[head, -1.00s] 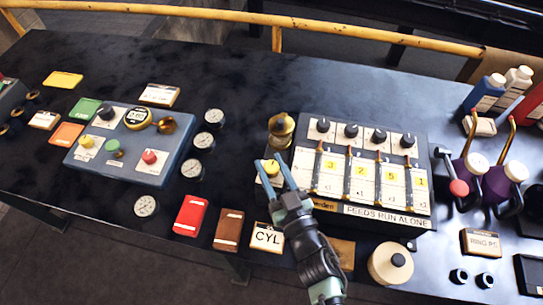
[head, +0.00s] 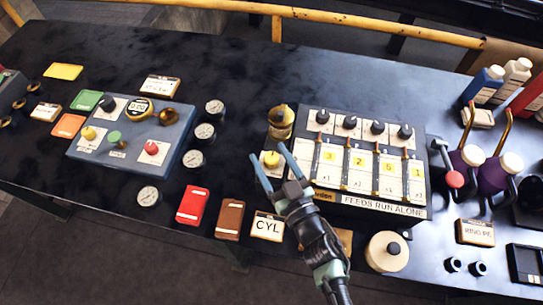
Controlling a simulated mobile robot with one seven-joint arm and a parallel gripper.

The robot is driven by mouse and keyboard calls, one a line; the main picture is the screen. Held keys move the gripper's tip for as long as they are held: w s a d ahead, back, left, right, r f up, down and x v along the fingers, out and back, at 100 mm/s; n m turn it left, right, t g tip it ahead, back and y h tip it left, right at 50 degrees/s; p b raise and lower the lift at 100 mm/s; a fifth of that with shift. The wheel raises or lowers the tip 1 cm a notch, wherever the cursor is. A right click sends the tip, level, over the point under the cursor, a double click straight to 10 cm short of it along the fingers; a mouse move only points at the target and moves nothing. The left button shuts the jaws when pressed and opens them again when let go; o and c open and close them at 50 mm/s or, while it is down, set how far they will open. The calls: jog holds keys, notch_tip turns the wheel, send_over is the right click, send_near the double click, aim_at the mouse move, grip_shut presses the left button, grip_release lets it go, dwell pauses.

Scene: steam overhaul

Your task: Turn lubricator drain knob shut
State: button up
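The lubricator (head: 372,184) is a dark box with several numbered white feed panels, black knobs on top and a label reading "FEEDS RUN ALONE". A yellow knob (head: 271,158) sits on a small pale plate at its left side, below a brass fitting (head: 281,118); I take it for the drain knob. My gripper (head: 268,152) is open, with one blue finger to the left of the yellow knob and the other to its right. Gaps show between the knob and both fingers. I cannot tell how far the fingertips are above the plate.
A blue-grey box (head: 130,137) with coloured knobs stands to the left, with several gauges (head: 205,131) beside it. A red block (head: 193,206), a brown block (head: 229,220) and a CYL card (head: 267,226) lie along the front. A cream round container (head: 387,252) is front right.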

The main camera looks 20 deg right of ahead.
jog(key=s+b, duration=0.2)
jog(key=s, duration=1.1)
jog(key=shift+d, duration=0.45)
